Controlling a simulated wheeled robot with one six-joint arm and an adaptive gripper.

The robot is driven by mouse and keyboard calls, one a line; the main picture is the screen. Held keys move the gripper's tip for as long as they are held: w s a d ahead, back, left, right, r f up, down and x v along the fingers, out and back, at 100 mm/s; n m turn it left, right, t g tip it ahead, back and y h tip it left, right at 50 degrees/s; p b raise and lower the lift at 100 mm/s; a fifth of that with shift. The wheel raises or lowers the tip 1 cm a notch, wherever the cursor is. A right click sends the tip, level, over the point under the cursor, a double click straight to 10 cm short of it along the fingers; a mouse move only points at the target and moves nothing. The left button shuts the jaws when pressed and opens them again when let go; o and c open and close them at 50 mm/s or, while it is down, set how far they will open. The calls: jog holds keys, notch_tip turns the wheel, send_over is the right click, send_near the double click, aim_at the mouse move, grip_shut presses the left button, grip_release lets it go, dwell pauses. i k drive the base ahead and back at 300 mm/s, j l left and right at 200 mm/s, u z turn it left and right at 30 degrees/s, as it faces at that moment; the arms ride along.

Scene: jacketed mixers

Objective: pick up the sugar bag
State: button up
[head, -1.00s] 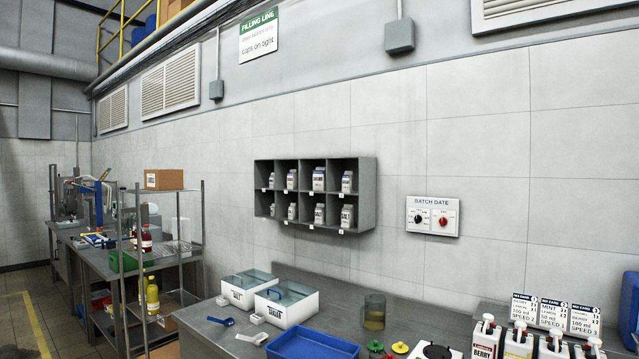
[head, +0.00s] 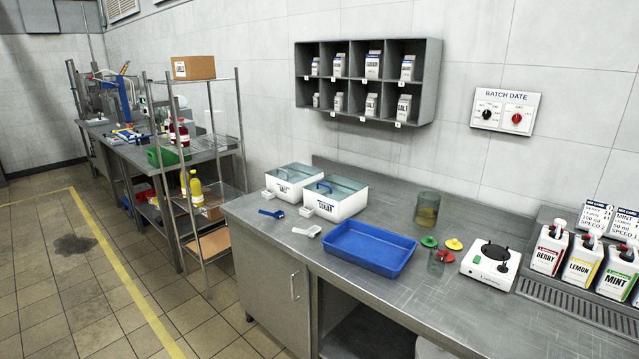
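Several small labelled bags stand in the grey wall rack (head: 438,85), in two rows of compartments. The bottom right bag (head: 403,108) seems to read SALT. The tallest bag (head: 372,65) is in the top row, third compartment from the left. The other labels are too small to read, so I cannot tell which bag is the sugar bag. A white bin labelled SUGAR (head: 334,207), with a clear lid and blue handle, stands on the steel counter below. My gripper is not in view.
On the counter (head: 440,282) are another white bin (head: 284,190), two scoops, a blue tray (head: 368,252), a glass beaker (head: 427,208), a small device (head: 491,264) and labelled bottles (head: 548,250). A wire shelf (head: 207,150) stands left. The tiled floor (head: 60,290) at left is open.

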aim_at(373, 67)
jog(key=i+j, duration=0.2)
jog(key=j, duration=0.15)
jog(key=i+j, duration=0.2)
jog(key=i+j+z, duration=0.1)
jog(key=j, duration=0.35)
jog(key=i+j, duration=0.5)
jog(key=j, duration=0.2)
jog(key=i+j+z, duration=0.1)
jog(key=j, duration=0.25)
jog(key=i+j, duration=0.45)
jog(key=j, duration=0.3)
jog(key=i+j+z, duration=0.1)
jog(key=i+j, duration=0.35)
jog(key=j, duration=0.25)
jog(key=i+j, duration=0.2)
jog(key=j, duration=0.2)
jog(key=i+j+z, duration=0.1)
jog(key=j, duration=0.3)
jog(key=i+j, duration=0.35)
